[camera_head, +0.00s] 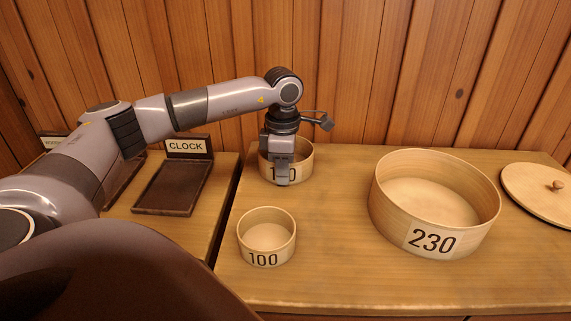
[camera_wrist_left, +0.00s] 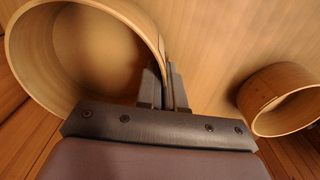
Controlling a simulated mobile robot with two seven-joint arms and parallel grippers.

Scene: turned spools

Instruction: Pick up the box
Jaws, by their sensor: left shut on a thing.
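A round, open pale wooden box (camera_head: 304,166) is at the back left of the wooden table, and its front label is partly hidden by my gripper, showing a 1 and a 0. My left gripper (camera_head: 282,178) comes down from above and is shut on the front wall of this box. In the left wrist view the fingers (camera_wrist_left: 165,88) pinch the wall of the box (camera_wrist_left: 28,62), with one finger inside and one outside. The box is upright; I cannot tell whether its base touches the table. My right gripper is not in view.
A smaller round box labelled 100 (camera_head: 262,258) stands in front. A large round box labelled 230 (camera_head: 390,215) stands to the right, with a round knobbed lid (camera_head: 535,198) beyond it. A dark tray with a CLOCK sign (camera_head: 186,146) is on the left surface, across a gap.

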